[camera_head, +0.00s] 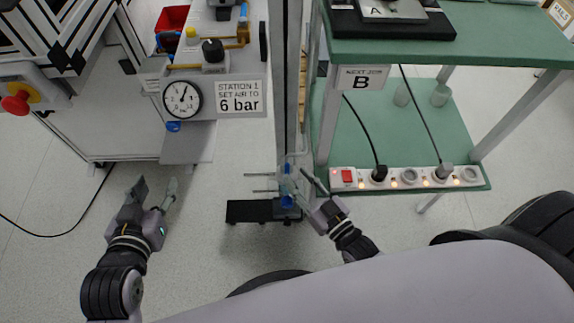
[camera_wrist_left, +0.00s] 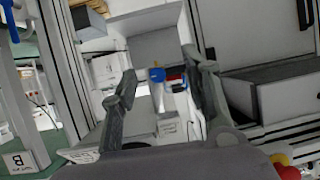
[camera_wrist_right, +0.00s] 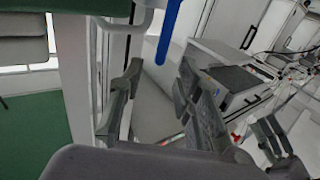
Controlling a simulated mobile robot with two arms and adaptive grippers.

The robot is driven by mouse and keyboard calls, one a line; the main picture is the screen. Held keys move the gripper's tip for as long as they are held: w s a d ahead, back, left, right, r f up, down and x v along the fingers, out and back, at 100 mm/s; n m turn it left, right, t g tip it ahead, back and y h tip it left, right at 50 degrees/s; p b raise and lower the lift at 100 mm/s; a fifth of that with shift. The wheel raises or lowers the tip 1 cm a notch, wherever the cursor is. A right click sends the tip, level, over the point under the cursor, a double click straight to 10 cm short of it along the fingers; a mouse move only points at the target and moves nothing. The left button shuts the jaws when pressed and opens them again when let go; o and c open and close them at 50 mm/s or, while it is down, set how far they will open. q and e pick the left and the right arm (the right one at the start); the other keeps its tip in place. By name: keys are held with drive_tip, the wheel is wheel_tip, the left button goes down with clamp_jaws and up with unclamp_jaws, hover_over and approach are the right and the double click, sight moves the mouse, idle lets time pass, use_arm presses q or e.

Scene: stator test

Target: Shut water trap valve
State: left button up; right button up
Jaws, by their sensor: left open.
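A blue part (camera_head: 287,199) sits low on the metal post, beside a clear body. I cannot tell for certain that it is the water trap valve. A long blue handle (camera_wrist_right: 170,28) shows in the right wrist view, beyond the fingertips. My right gripper (camera_head: 303,178) is close to the blue part, with its fingers apart and nothing seen held. A blue knob (camera_head: 173,126) hangs below the pressure gauge (camera_head: 182,99); a blue cap shows in the left wrist view (camera_wrist_left: 157,75). My left gripper (camera_head: 155,188) is open and empty above the floor, below the gauge.
A sign (camera_head: 240,97) reads "Station 1 set air to 6 bar". A black knob (camera_head: 212,50) stands above it. A red emergency button (camera_head: 16,103) is at the left. The green bench (camera_head: 490,40) and a power strip (camera_head: 405,179) are at the right.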

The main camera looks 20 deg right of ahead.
sight(288, 167)
drive_tip(key=shift+b+x, duration=0.45)
drive_tip(key=shift+x, duration=2.45)
use_arm(q)
drive_tip(key=r+t, duration=0.1)
drive_tip(key=w+d+r+t, duration=0.1)
drive_tip(key=r, duration=0.1)
drive_tip(key=w+r+t, duration=0.1)
drive_tip(key=r, duration=0.1)
drive_tip(key=shift+w+d+h, duration=0.1)
drive_tip(key=shift+d+h, duration=0.05)
drive_tip(key=shift+h, duration=0.25)
use_arm(e)
drive_tip(key=shift+c, duration=0.2)
clamp_jaws()
